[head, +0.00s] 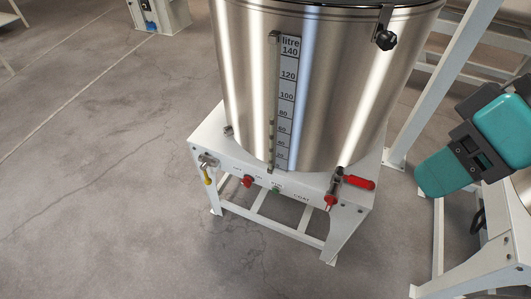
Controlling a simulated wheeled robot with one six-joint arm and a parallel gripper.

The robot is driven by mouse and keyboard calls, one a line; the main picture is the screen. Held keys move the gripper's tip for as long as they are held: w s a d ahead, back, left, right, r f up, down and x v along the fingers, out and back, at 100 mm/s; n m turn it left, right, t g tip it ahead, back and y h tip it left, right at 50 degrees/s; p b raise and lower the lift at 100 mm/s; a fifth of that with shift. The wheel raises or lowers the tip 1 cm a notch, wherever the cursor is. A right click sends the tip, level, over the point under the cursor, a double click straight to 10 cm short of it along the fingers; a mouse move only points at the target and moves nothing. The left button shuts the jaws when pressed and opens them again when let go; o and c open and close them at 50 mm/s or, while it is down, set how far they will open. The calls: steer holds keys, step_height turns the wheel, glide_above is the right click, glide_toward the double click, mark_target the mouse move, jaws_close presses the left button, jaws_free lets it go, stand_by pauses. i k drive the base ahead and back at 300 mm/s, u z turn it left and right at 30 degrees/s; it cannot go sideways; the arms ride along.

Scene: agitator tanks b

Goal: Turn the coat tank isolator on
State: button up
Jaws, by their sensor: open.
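The coat tank (345,90) is a large steel vessel with a litre scale (287,100) on its front, standing on a white frame (225,145). Lettering on the frame's front rail seems to read COAT (301,198). A small red rotary knob (247,181), which looks like the isolator, sits on this rail left of centre. A small green button (276,190) is to its right. The knob's setting is too small to read. No gripper jaws can be made out, and nothing touches the knob.
A yellow-handled valve (207,175) is at the frame's left corner. A red-handled valve (358,182) sticks out at the right. A teal and dark grey body (445,172) is at the right, near another white frame (480,265). The concrete floor (90,200) at left is clear.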

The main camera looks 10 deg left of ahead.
mark_target(247, 181)
steer(key=u, duration=1.2)
steer(key=k, duration=0.8)
steer(key=z, duration=0.6)
steer(key=k, duration=0.65)
steer(key=u, duration=0.45)
steer(key=i, duration=0.55)
steer(key=u, duration=0.75)
steer(key=i, duration=0.6)
